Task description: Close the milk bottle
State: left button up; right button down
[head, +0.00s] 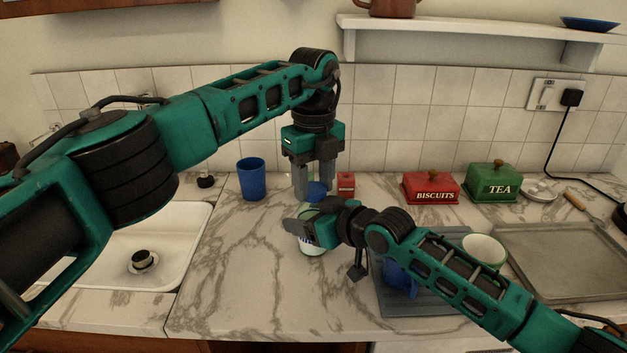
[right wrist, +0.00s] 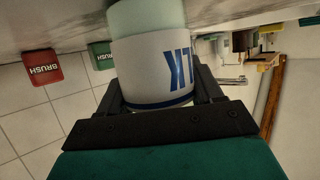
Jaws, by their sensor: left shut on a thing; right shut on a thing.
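The milk bottle (head: 312,248) has a pale body with a white and blue label. My right gripper (head: 300,229) is shut around its body and hides part of it. In the right wrist view the bottle (right wrist: 150,60) fills the space between the fingers of my right gripper (right wrist: 165,95), its lettering upside down. My left gripper (head: 315,186) points down, shut on a small blue cap (head: 317,191) above the bottle. Whether the cap touches the bottle's mouth I cannot tell; the mouth is largely hidden.
A blue cup (head: 251,179) stands left of the left gripper, near the sink (head: 130,285). A red box (head: 346,184) stands close behind the bottle. Red biscuits (head: 431,188) and green tea (head: 491,184) tins stand right. A grey tray (head: 565,262) lies at right. The counter's front left is clear.

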pick_arm(q)
jog(key=o, duration=1.2)
jog(key=shift+r, duration=2.3)
jog(key=shift+c, duration=0.4)
jog(key=r+n, duration=0.1)
jog(key=n, duration=0.2)
jog(key=shift+r, duration=0.35)
jog(key=r+n, duration=0.1)
jog(key=n, duration=0.2)
jog(key=shift+r+n, duration=0.3)
jog(key=shift+r, duration=0.1)
